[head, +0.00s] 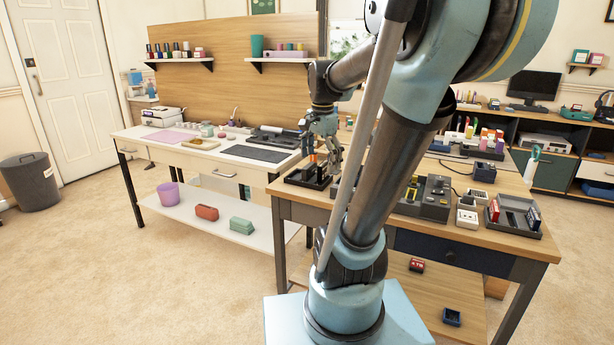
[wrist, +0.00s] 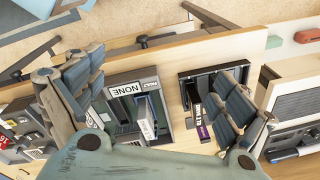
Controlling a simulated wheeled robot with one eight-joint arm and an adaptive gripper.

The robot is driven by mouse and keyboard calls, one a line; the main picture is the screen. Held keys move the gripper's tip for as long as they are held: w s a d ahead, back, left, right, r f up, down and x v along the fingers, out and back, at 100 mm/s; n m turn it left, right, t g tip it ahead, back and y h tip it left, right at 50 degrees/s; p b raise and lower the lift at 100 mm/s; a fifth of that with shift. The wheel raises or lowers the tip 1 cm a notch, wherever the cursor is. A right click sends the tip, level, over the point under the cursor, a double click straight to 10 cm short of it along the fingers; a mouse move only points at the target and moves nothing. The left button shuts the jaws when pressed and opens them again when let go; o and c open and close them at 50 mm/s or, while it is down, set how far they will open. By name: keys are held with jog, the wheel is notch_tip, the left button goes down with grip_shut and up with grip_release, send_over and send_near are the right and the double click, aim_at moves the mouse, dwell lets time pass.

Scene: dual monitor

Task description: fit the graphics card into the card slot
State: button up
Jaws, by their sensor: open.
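My gripper (head: 322,158) is open above the left end of the wooden table in the head view. In the wrist view its fingers (wrist: 155,105) are spread wide with nothing held between them. A dark card with a purple and white edge (wrist: 201,121), likely the graphics card, stands in a black tray (wrist: 186,97) beside the right finger, which hides part of the tray. A grey unit with a NONE label (wrist: 126,89) lies between the fingers and holds a blue-white card-like part (wrist: 148,115). I cannot tell which opening is the card slot.
In the head view, a dark tray (head: 525,235) with small modules stands at the table's right end, near a grey control box (head: 431,196). A white workbench (head: 180,150) stands to the left. My own arm hides the middle of the table.

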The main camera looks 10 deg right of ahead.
jog(key=w+r+m, duration=0.5)
jog(key=w+m, duration=0.2)
jog(key=w, duration=0.4)
jog(key=r+m+g, duration=0.1)
jog(key=r+m, duration=0.1)
jog(key=m, duration=0.4)
send_over(309, 165)
jog(key=f, duration=1.2)
jog(key=shift+d+f, duration=0.1)
jog(key=shift+d, duration=0.1)
jog(key=shift+a+f, duration=0.15)
jog(key=shift+f, duration=1.25)
jog(key=shift+a+f, duration=0.15)
jog(key=shift+f, duration=1.2)
jog(key=c, duration=1.3)
